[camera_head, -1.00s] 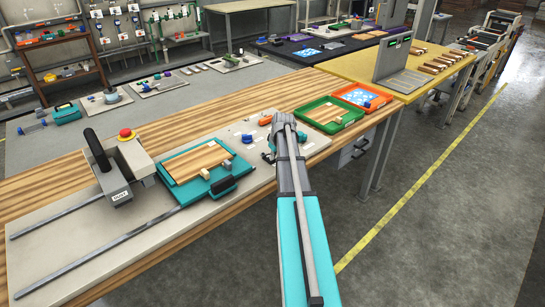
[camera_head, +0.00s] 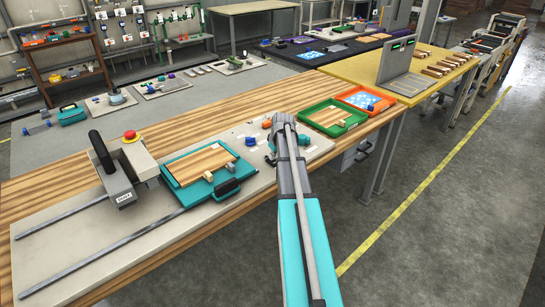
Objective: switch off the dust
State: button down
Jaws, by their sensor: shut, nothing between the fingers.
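A grey machine head (camera_head: 120,190) with an upright black handle (camera_head: 101,152) stands at the left of the bench panel. An orange knob (camera_head: 266,124) and a blue knob (camera_head: 247,139) are at the panel's right end. My gripper (camera_head: 271,158) is shut and empty at the panel's right end, close to these knobs. My forearm partly hides it, and I cannot tell whether it touches anything.
A teal fixture (camera_head: 167,170) holds a wooden board (camera_head: 200,166) mid-panel. Two rails (camera_head: 110,258) run along the panel's left part. A green tray (camera_head: 346,124) and an orange tray (camera_head: 378,106) lie right of my arm. Floor is open at the right.

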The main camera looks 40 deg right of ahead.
aim_at(274, 161)
jog(key=shift+r, duration=0.1)
jog(key=p+v, duration=0.4)
jog(key=shift+w+r, duration=0.1)
jog(key=shift+w, duration=0.25)
jog(key=s+p+v, duration=0.2)
jog(key=p+v, duration=0.7)
jog(key=shift+s, duration=0.15)
dwell(0.8)
jog(key=s+a+g, duration=0.2)
jog(key=a, duration=2.2)
jog(key=s+a, duration=0.4)
jog(key=a, duration=0.5)
jog(key=s+a+f+g, duration=0.1)
jog(key=s+a, duration=0.4)
jog(key=a, duration=0.4)
jog(key=shift+b, duration=0.3)
jog(key=shift+f, duration=0.1)
